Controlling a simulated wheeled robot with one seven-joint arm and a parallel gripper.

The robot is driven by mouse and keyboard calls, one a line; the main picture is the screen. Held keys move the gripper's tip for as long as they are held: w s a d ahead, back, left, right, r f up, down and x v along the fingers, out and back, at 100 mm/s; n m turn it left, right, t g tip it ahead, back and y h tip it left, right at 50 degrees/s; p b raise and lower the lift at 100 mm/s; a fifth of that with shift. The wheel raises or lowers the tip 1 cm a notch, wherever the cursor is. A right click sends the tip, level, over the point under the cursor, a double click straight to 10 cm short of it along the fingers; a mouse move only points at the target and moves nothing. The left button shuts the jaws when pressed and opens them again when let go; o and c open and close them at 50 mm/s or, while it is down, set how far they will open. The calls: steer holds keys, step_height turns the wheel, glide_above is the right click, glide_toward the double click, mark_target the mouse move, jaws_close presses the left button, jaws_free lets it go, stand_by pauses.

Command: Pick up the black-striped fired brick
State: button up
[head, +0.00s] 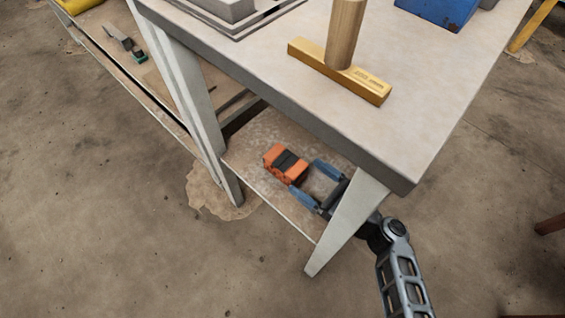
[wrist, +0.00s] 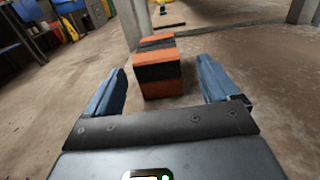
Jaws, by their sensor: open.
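The black-striped fired brick (head: 286,164) is orange with a dark band. It lies on the low shelf (head: 258,140) under the table. In the wrist view the brick (wrist: 157,72) stands ahead, between the lines of my two blue fingers. My gripper (head: 307,180) is open, its fingers on the near right side of the brick in the head view. In the wrist view my gripper (wrist: 162,85) has clear gaps on both sides of the brick. I cannot tell whether the fingertips reach past its near face. The wrist view hides nothing of the brick's front.
The table top (head: 420,130) overhangs the shelf, with a table leg (head: 345,220) close beside my arm. On top are a wooden-handled tool with a yellow head (head: 340,72) and a blue box (head: 440,10). Another leg (head: 205,120) stands left of the brick.

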mark_target(290, 164)
steer(key=shift+b+x, duration=0.9)
steer(key=shift+x, duration=2.25)
steer(key=shift+s+a+r, duration=0.1)
steer(key=shift+s+r, duration=0.05)
steer(key=shift+r, duration=0.05)
steer(key=shift+c, duration=0.4)
steer(key=c, duration=1.2)
